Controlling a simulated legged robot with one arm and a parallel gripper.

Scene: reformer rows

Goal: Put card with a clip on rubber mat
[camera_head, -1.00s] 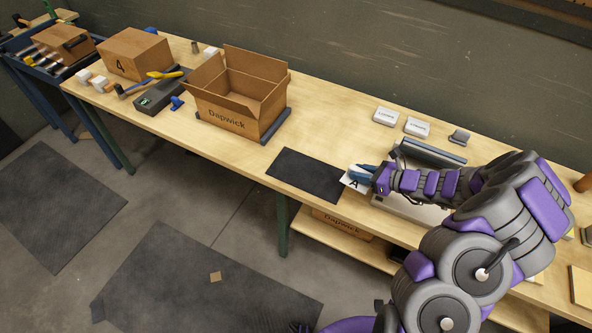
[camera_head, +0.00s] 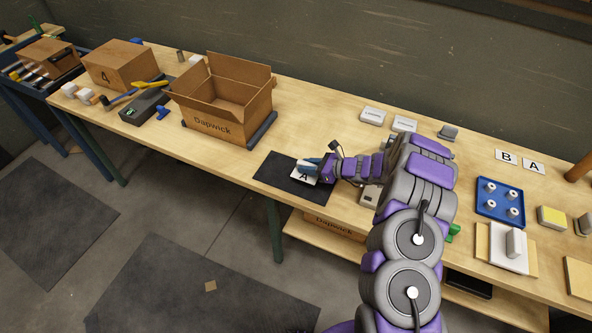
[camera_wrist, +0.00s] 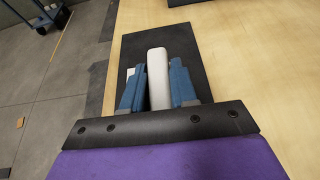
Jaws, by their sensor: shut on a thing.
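The card with a clip (camera_head: 303,179) is white with a black letter A. In the wrist view its pale upright clip (camera_wrist: 157,68) stands between the two blue fingers. My gripper (camera_head: 311,166) is shut on that clip; it also shows in the wrist view (camera_wrist: 157,88). The black rubber mat (camera_head: 272,175) lies flat at the front edge of the bench. The card is over the mat's right part; I cannot tell whether it touches it. In the wrist view the mat (camera_wrist: 192,42) spreads beneath the fingers, which hide most of the card.
An open Dapwick box (camera_head: 215,125) stands on a dark base left of the mat. White boxes (camera_head: 373,115) lie behind my arm. A blue tray (camera_head: 489,207) with white pieces and loose B and A cards (camera_head: 506,156) are at the right. Bare wood surrounds the mat's back side.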

